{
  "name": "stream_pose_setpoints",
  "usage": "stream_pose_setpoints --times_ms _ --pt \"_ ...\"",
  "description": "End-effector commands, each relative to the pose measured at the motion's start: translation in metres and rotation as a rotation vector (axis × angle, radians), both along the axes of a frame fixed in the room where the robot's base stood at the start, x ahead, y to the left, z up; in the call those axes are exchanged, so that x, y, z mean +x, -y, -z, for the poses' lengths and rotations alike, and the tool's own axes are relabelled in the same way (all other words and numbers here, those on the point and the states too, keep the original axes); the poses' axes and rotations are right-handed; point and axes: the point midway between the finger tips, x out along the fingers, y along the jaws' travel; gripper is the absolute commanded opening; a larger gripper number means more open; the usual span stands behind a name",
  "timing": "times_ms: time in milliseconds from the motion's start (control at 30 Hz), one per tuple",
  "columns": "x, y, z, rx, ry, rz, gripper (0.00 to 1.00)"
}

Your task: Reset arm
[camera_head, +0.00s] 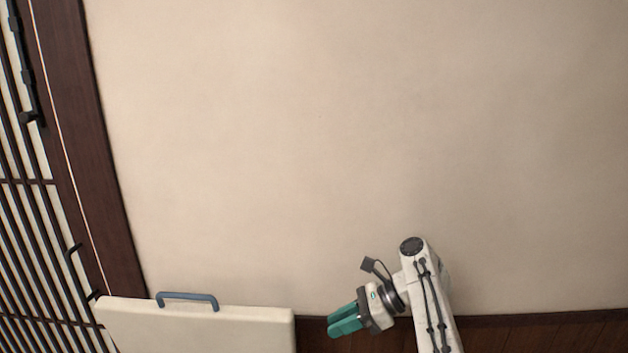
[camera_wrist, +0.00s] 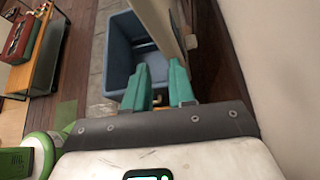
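My gripper (camera_head: 346,321), with two teal fingers, is at the lower middle of the head view, pointing left. It stands in front of the wall's dark wooden base, just right of a pale panel (camera_head: 195,328) with a blue-grey handle (camera_head: 188,298). In the wrist view the two fingers (camera_wrist: 160,85) stand apart with a gap and nothing between them. My arm's white link rises from the bottom and bends at a joint above the gripper.
A blue bin (camera_wrist: 122,50) stands on the floor ahead, partly hidden by the panel's edge (camera_wrist: 158,22). A wooden bench (camera_wrist: 45,55) with a red object (camera_wrist: 18,38) is at upper left. A plain beige wall (camera_head: 350,130) and a dark lattice screen (camera_head: 25,220) bound the space.

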Motion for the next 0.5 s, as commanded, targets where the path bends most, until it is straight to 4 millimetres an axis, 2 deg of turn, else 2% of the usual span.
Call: stream_pose_setpoints --times_ms 33,167,267,400,500 --pt "-0.007 0.009 0.016 -0.027 0.027 -0.008 0.24" --pt "-0.029 0.037 0.062 -0.124 0.135 -0.056 0.24" --pt "-0.056 0.063 0.102 -0.224 0.238 -0.124 0.24" --pt "-0.102 0.099 0.148 -0.365 0.377 -0.249 0.24" --pt "-0.14 0.122 0.174 -0.459 0.464 -0.358 0.24"
